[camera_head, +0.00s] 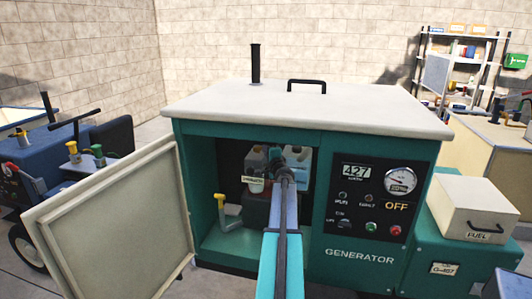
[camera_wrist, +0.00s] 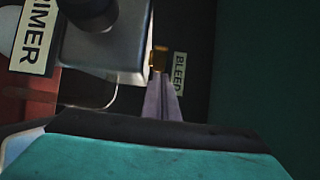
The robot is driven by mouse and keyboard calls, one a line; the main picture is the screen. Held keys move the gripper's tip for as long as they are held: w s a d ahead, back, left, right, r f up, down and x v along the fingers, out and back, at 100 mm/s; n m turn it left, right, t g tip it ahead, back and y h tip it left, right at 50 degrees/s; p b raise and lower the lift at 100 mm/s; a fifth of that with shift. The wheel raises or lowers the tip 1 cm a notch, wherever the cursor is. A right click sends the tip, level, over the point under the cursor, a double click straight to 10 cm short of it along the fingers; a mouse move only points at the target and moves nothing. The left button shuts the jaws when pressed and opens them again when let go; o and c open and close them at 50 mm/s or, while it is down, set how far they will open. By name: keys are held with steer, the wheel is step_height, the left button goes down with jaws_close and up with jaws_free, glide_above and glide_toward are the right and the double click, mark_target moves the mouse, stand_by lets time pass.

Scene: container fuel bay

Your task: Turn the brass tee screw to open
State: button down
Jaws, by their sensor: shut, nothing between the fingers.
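The brass tee screw (camera_wrist: 159,59) shows in the wrist view as a small brass piece on the side of a grey metal block (camera_wrist: 112,50), left of a BLEED label (camera_wrist: 179,73). My gripper (camera_wrist: 161,84) is shut and empty, its fingertips just below the screw in the picture. I cannot tell whether they touch it. In the head view my arm reaches into the open bay of the green generator (camera_head: 345,240); the screw is hidden there behind the arm.
A PRIMER label (camera_wrist: 32,38) and a dark round knob (camera_wrist: 88,10) are close by in the wrist view. In the head view, a yellow-topped lever (camera_head: 222,202) stands low at the bay's left. The opened door (camera_head: 115,220) stands left; the control panel (camera_head: 375,200) is right.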

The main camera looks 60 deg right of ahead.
steer(key=shift+s+a, duration=0.1)
steer(key=b+v, duration=0.2)
steer(key=v, duration=1.1)
steer(key=shift+s+a+b, duration=0.2)
steer(key=shift+b, duration=0.15)
stand_by(0.3)
steer(key=c, duration=2.5)
jaws_free()
